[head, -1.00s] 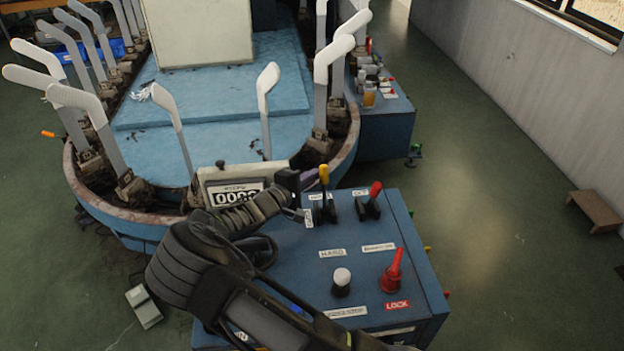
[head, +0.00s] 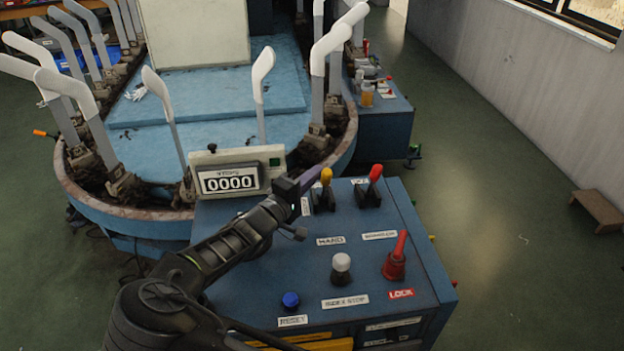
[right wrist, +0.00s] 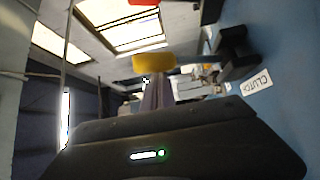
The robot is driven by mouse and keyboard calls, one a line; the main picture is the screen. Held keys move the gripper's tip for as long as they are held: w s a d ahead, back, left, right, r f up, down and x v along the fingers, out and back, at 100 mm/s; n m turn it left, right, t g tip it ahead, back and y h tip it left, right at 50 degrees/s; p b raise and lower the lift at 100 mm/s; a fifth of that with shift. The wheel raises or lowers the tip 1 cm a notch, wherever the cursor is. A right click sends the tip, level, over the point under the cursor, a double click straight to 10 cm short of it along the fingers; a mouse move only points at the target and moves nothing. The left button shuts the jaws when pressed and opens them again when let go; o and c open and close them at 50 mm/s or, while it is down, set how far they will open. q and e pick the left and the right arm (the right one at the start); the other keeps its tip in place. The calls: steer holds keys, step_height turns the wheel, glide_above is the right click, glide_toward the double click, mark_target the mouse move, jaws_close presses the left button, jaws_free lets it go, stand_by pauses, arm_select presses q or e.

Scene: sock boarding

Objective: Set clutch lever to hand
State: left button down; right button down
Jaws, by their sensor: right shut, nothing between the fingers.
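The clutch lever with a yellow knob (head: 326,177) stands near the back edge of the blue control box (head: 225,300), close to upright. A small label reading CLUTCH (right wrist: 256,82) shows beside it in the right wrist view. A HAND label (head: 330,241) lies in front of the lever. My right gripper (head: 311,179) is shut and empty, its purple fingertips just left of the yellow knob. In the right wrist view the yellow knob (right wrist: 153,62) appears just past the fingertips; whether they touch cannot be told. My left gripper is not in view.
A red-knobbed lever (head: 375,173) stands right of the clutch lever. A white knob (head: 341,265), a red LOCK handle (head: 395,260) and a blue button (head: 291,300) sit nearer. White sock boards (head: 262,75) ring the machine.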

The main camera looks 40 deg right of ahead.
steer(key=shift+s+a+f+b, duration=0.2)
steer(key=shift+s+b, duration=0.1)
steer(key=shift+s, duration=0.1)
steer(key=shift+s, duration=0.1)
stand_by(0.3)
step_height(320, 180, up, 10)
steer(key=shift+w+r, duration=0.15)
steer(key=shift+w, duration=0.05)
stand_by(0.3)
steer(key=shift+a, duration=0.1)
stand_by(0.4)
